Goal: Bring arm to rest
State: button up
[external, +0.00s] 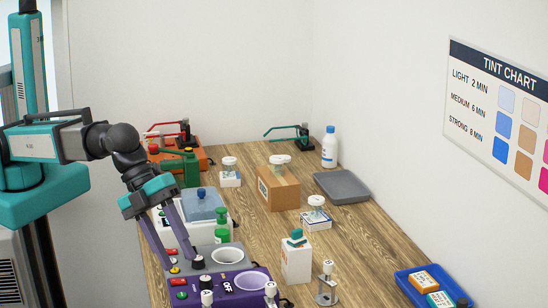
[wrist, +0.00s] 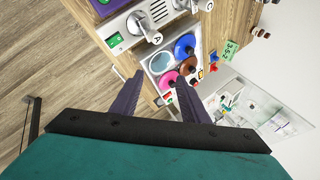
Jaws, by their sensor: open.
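My arm (external: 75,143) reaches in from the left in the external view, bent downward at the wrist. My gripper (external: 181,262) hangs over the left side of the table, pointing down, with its two long dark purple fingers apart. It is close to the grey and purple devices at the near left; I cannot tell whether it touches them. In the wrist view my gripper (wrist: 158,78) is open, and I see nothing held between the fingers.
The wooden table (external: 262,240) is crowded at left with a purple device (external: 240,294), a white box with blue lid (external: 205,206) and a green bottle (external: 222,224). A cardboard box (external: 278,192), grey tray (external: 342,187) and blue bin (external: 410,288) stand further right. Walls bound the back and right.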

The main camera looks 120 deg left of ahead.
jog(key=s+d+f+n+g+b, duration=0.15)
jog(key=s+f, duration=0.35)
jog(key=f, duration=0.7)
jog(key=s+d+f+b, duration=0.25)
jog(key=s+f, duration=0.25)
jog(key=f, duration=0.8)
jog(key=s+d+f+n+g+b, duration=0.1)
jog(key=s+d+f, duration=0.3)
jog(key=f, duration=0.8)
jog(key=s+a+f+n+g+y+b, duration=0.1)
jog(key=s+a+f+n+g, duration=0.45)
jog(key=s+a+f, duration=0.85)
jog(key=s+a+f+n+g, duration=0.2)
jog(key=s+a+f+n, duration=0.2)
jog(key=s, duration=0.6)
jog(key=s+a+f+n+g+b, duration=0.1)
jog(key=s+a+f+n, duration=0.3)
jog(key=s, duration=0.6)
notch_tip(320, 180, down, 2)
jog(key=shift+f+g, duration=0.1)
jog(key=shift+g, duration=0.7)
